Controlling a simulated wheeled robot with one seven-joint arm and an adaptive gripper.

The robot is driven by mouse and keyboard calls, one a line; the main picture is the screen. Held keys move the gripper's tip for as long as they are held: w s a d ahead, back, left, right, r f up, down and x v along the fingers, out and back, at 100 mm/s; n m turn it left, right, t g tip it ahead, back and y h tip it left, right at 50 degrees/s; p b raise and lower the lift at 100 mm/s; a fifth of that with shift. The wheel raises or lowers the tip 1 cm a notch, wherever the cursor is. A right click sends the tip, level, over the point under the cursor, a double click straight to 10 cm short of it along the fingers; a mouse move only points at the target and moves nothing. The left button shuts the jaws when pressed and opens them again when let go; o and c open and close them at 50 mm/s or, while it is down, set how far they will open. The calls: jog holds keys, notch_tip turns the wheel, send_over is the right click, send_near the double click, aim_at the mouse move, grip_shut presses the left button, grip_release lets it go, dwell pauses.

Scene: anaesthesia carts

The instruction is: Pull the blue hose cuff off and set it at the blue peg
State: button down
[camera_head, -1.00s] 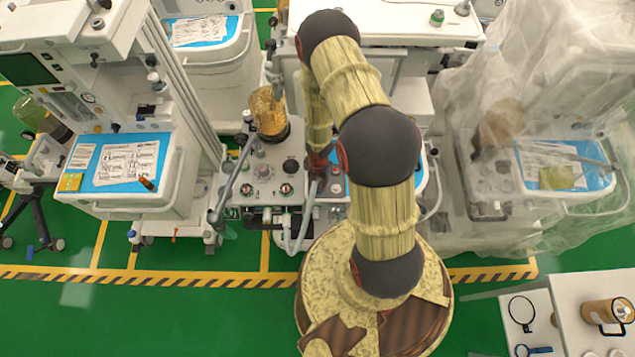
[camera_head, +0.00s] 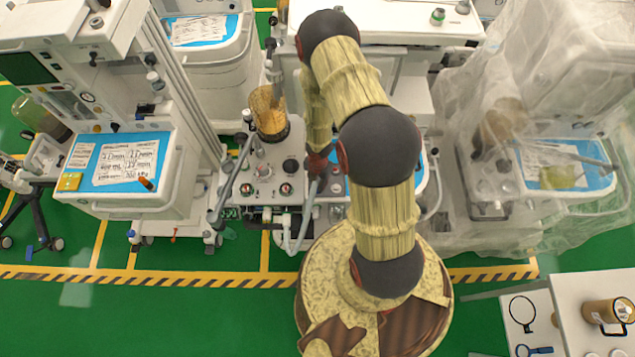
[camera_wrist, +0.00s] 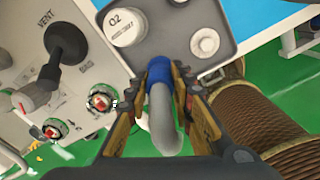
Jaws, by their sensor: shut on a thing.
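The blue hose cuff (camera_wrist: 158,70) sits at the end of a grey hose (camera_wrist: 163,118) in the wrist view. My gripper (camera_wrist: 170,82) is shut on the cuff, with one finger on each side. The cuff is beside the grey panel with the O2 knob (camera_wrist: 124,27); I cannot tell whether it is still on a port. In the head view my arm hides the cuff, and the grey hose (camera_head: 303,228) hangs down at the machine's front. I cannot make out the blue peg in either view.
A VENT/BAG lever (camera_wrist: 68,42) and small gauges (camera_wrist: 100,98) are left of my gripper. An amber canister (camera_head: 268,110) stands on the middle machine. A plastic-draped cart (camera_head: 455,205) is at right. A white table (camera_head: 570,285) is at lower right. Green floor at lower left is clear.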

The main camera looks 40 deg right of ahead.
aim_at(318, 182)
jog(key=shift+f+b, duration=0.65)
jog(key=shift+f, duration=0.15)
jog(key=c, duration=1.5)
grip_release()
jog(key=shift+r, duration=0.1)
jog(key=shift+r, duration=3.7)
